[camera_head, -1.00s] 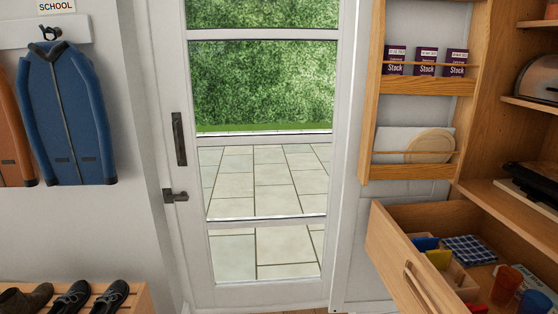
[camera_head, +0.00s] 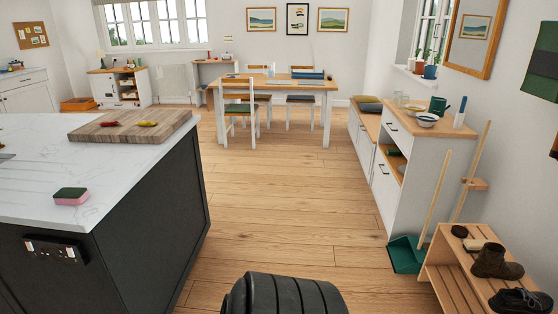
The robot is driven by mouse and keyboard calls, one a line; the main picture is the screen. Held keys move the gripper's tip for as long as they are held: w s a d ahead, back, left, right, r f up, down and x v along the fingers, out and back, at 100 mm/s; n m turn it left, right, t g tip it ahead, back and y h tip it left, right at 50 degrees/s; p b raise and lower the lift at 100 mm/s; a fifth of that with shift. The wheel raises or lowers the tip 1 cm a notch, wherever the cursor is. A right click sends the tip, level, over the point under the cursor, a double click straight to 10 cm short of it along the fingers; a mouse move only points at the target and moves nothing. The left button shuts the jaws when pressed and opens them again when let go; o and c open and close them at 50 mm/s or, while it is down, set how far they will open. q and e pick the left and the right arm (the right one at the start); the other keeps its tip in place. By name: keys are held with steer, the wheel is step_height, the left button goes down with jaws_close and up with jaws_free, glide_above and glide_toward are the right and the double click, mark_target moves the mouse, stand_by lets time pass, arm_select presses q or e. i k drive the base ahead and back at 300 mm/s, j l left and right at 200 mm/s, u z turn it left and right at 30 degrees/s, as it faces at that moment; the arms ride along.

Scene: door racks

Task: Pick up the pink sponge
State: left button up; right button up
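The pink sponge (camera_head: 71,199) lies on the white marble top of the kitchen island (camera_head: 30,185) at the left of the head view, near the island's front edge. Its upper layer is dark green and its lower part is pink. Neither of my grippers shows in the head view. A dark ribbed rounded part at the bottom middle hides some floor; I cannot tell what it is.
A wooden chopping board (camera_head: 130,126) with red and yellow items lies on the island. Wooden floor (camera_head: 290,210) is open right of the island. A dustpan (camera_head: 406,254), shoe rack (camera_head: 455,275) and sideboard (camera_head: 400,180) line the right side. A dining table (camera_head: 270,85) stands behind.

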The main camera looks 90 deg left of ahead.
mark_target(76, 196)
steer(key=u, duration=4.15)
steer(key=i+l, duration=0.15)
steer(key=l+u, duration=0.05)
steer(key=l, duration=0.05)
